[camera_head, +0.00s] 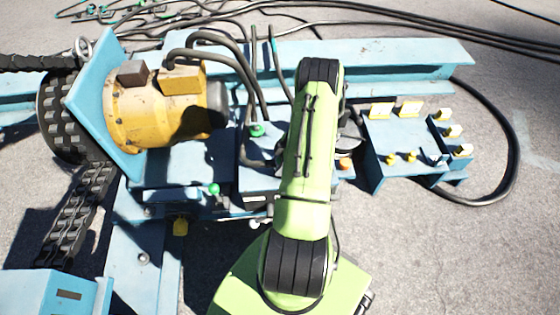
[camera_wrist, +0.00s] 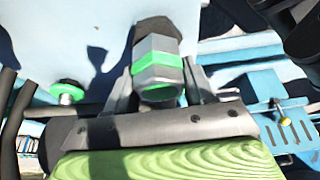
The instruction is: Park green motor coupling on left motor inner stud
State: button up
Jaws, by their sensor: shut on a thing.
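In the wrist view, a grey metal coupling (camera_wrist: 155,52) with a green band and green rim sits between the fingers of my gripper (camera_wrist: 160,85). The gripper is shut on it. A dark part covers the coupling's far end. In the head view my green arm hides the gripper and held coupling. The yellow motor (camera_head: 135,112) stands on the left, with black hoses behind it. A green-ringed fitting (camera_wrist: 67,92) shows left of the gripper in the wrist view, apart from it. I cannot tell which stud is the left motor's inner stud.
A green fitting (camera_head: 257,130) is right of the motor, and a green knob (camera_head: 213,190) is lower on the blue frame. A blue bracket (camera_head: 390,135) with several yellow-capped parts stands right of my arm. A black hose (camera_head: 512,165) loops around it. Pavement is clear at lower right.

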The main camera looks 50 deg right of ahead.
jog(key=shift+f, duration=0.4)
dwell(0.3)
jog(key=o, duration=1.2)
jog(key=shift+o, duration=0.2)
